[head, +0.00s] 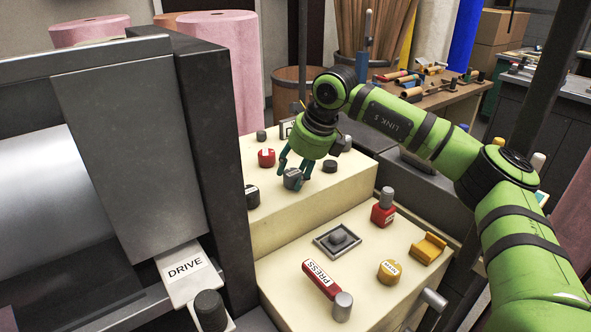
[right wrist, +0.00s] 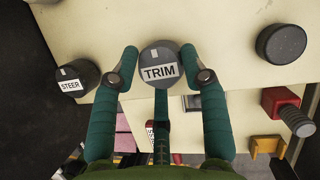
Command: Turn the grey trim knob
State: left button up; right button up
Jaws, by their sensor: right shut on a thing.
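The grey trim knob (head: 292,179) is a round knob on the upper step of the cream console, partly hidden by my fingers in the head view. In the right wrist view the trim knob (right wrist: 157,80) shows its white TRIM label and a small pale mark near its upper edge. My right gripper (head: 294,173) reaches down over it from above, shut on it. In the right wrist view two teal fingers of the right gripper (right wrist: 159,62) flank the knob left and right, and a third lies below it. My left gripper is not in view.
A black STEER knob (right wrist: 76,79) sits left of it, a plain dark knob (head: 329,166) right. A red knob (head: 267,158) is behind. The lower step holds the red PRESS lever (head: 321,279), a yellow knob (head: 389,271) and a red block (head: 383,214). A dark machine frame (head: 212,160) stands left.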

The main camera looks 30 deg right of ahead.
jog(key=shift+w+d+r+n+g+y+p, duration=0.15)
jog(key=shift+n+g+y+p, duration=0.2)
jog(key=shift+n+p, duration=0.7)
jog(key=shift+w+d+n+g+y+p, duration=0.1)
jog(key=shift+n+g+y+p, duration=0.25)
jog(key=shift+n, duration=1.2)
jog(key=o, duration=1.1)
jog(key=v, duration=1.1)
jog(key=shift+s+d+r, duration=0.2)
jog(key=shift+d+r, duration=0.05)
jog(key=shift+r, duration=0.1)
